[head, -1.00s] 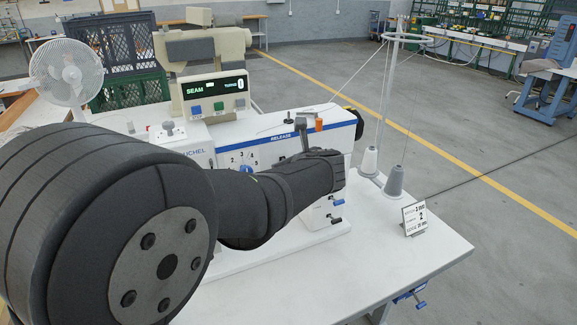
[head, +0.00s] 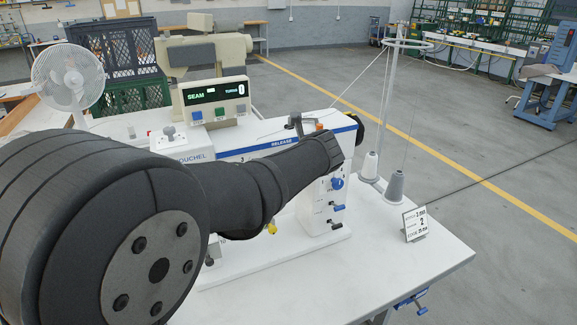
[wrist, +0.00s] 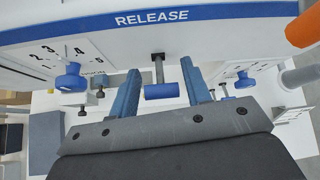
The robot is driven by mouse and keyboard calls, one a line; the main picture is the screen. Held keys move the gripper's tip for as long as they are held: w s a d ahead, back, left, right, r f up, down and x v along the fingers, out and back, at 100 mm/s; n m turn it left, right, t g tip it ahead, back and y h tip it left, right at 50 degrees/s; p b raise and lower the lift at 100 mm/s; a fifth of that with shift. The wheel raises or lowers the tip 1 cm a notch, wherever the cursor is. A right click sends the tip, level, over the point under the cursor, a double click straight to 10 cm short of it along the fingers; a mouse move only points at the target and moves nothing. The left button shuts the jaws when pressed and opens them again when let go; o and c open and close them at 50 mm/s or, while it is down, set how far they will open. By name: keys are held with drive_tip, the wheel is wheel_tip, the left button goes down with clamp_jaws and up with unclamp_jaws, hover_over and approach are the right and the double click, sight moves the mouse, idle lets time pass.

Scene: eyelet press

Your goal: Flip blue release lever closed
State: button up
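The blue release lever (wrist: 165,91) shows in the wrist view below the RELEASE band (wrist: 152,18). Its dark stem comes down from the machine face and ends in a short blue crosswise handle. My gripper (wrist: 160,67) is open, with one blue-grey finger on each side of the lever. Gaps show between the fingers and the handle, so nothing is held. In the head view my arm covers the lever and the fingers. The white sewing machine (head: 240,140) stands on the white table.
In the wrist view, a blue dial knob (wrist: 71,76) is at left, another blue knob (wrist: 244,80) at right, and an orange part (wrist: 304,27) at upper right. In the head view, thread cones (head: 395,187) and a small sign (head: 415,223) stand right of the machine.

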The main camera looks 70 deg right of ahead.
drive_tip(key=o, duration=0.4)
drive_tip(key=shift+r, duration=0.1)
drive_tip(key=v, duration=1.7)
drive_tip(key=shift+a+r, duration=0.1)
drive_tip(key=shift+a, duration=0.1)
drive_tip(key=x, duration=1.7)
drive_tip(key=shift+d+f, duration=0.2)
drive_tip(key=shift+r, duration=0.1)
